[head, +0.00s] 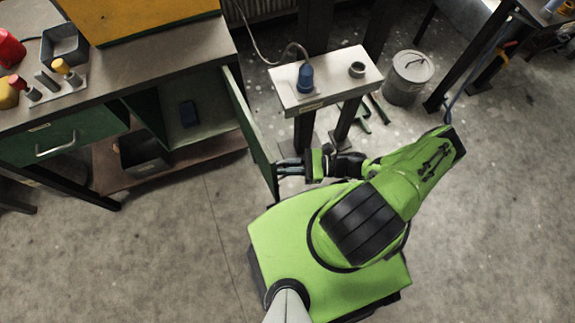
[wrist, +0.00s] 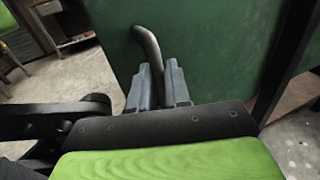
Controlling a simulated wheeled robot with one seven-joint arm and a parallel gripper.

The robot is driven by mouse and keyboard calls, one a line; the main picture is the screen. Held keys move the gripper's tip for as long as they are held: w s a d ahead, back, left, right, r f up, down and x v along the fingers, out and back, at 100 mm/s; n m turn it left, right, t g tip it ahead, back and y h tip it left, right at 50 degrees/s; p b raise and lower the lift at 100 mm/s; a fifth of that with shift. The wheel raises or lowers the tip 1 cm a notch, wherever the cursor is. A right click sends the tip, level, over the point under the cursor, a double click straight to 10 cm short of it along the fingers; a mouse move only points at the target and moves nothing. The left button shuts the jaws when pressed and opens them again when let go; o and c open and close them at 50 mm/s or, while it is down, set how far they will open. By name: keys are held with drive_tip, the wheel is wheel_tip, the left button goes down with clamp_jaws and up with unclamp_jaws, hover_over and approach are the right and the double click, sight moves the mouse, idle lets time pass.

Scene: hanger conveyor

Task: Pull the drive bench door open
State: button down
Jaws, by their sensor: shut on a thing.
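The drive bench door (head: 249,130) is a green panel that stands swung out from the bench cabinet in the head view. The cabinet opening beside it shows a dark blue block (head: 188,114) inside. My gripper (head: 281,168) is at the outer face of the door near its free edge. In the wrist view the door (wrist: 215,45) fills the background. Its curved metal handle (wrist: 149,50) runs down between the two fingers of my gripper (wrist: 158,85), which are shut on it. The lower end of the handle is hidden by the fingers.
The bench top (head: 150,62) carries a yellow box (head: 140,18), a grey bin and colored knobs. A small white table (head: 325,80) with a blue plug stands just beyond the door and my arm. A lidded metal bin (head: 408,76) is right of it. The front floor is clear.

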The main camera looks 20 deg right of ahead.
drive_tip(key=shift+w+d, duration=0.25)
drive_tip(key=shift+d, duration=0.05)
drive_tip(key=c, duration=1.3)
unclamp_jaws()
drive_tip(key=v, duration=1.5)
drive_tip(key=shift+s+d, duration=0.2)
drive_tip(key=shift+d, duration=0.15)
